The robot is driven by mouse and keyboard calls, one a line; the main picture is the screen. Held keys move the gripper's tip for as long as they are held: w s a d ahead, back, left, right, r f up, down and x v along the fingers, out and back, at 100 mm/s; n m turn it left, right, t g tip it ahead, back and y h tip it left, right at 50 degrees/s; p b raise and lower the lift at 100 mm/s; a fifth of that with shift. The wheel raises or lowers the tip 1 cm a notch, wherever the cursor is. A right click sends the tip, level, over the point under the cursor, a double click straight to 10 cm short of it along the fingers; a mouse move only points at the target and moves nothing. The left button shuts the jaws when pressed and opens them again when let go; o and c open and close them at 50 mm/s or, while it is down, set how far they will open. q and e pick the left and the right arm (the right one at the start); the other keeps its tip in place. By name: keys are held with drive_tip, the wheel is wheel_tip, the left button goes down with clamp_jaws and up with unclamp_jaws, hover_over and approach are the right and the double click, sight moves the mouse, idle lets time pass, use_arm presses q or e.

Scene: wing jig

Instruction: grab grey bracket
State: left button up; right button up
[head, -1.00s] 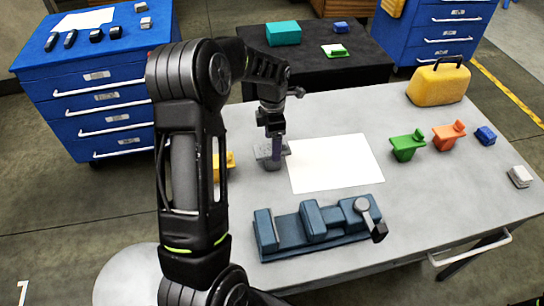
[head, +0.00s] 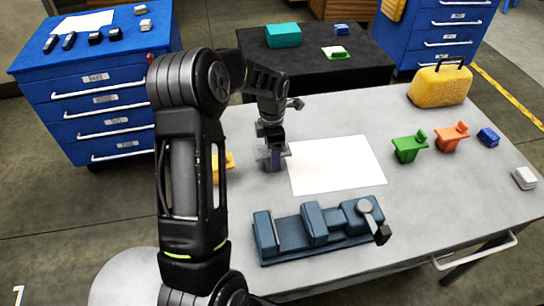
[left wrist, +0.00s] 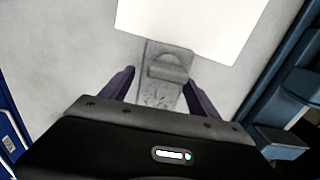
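The grey bracket (left wrist: 167,66) sits on the light table, beside the left edge of the white sheet. In the left wrist view it lies between the two purple fingers of my left gripper (left wrist: 160,78), which are spread apart with a gap on each side of it. In the head view my left gripper (head: 274,158) points down at the bracket and largely hides it. I cannot tell how far down the fingertips reach along the bracket. My right gripper is not in view.
A white sheet (head: 337,166) lies right of the bracket. A blue fixture (head: 315,229) stands in front. A yellow part (head: 230,163) is partly hidden behind my arm. A green bracket (head: 408,147), an orange bracket (head: 450,137) and a yellow case (head: 440,86) stand to the right.

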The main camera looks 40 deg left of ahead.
use_arm(q)
clamp_jaws()
idle(0.6)
